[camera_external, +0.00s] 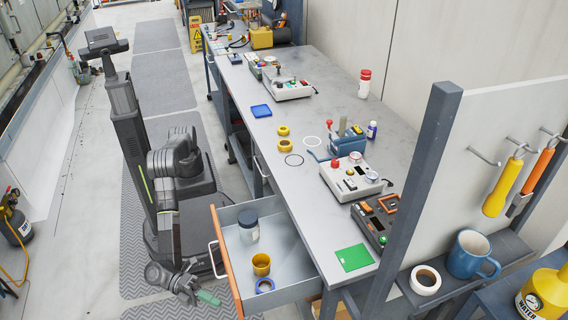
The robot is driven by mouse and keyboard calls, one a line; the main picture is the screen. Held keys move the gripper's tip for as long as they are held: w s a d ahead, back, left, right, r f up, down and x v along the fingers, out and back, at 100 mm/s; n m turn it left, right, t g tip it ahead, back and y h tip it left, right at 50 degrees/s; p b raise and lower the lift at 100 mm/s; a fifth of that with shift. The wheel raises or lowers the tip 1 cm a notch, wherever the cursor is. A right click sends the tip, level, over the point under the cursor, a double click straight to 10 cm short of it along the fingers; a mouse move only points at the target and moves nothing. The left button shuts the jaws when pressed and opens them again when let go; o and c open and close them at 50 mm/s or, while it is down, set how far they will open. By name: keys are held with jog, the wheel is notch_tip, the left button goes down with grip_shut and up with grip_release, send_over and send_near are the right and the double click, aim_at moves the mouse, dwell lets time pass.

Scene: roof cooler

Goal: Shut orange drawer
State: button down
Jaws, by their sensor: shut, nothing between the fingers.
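The orange drawer (223,262) is pulled out from the near end of the long workbench (230,100). Its orange front with a white handle (212,258) faces left, toward me. My gripper (194,291) hangs low, left of the drawer front, apart from the handle as far as I can see. It looks shut and empty. A pale green piece (208,298) shows at its tip; I cannot tell whether it is part of it.
A post (420,190) with a shelf stands right. Matted floor (150,300) lies left of the drawer.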

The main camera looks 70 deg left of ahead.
jog(key=shift+w+a, duration=0.1)
jog(key=shift+w, duration=1.55)
jog(key=shift+w, duration=0.1)
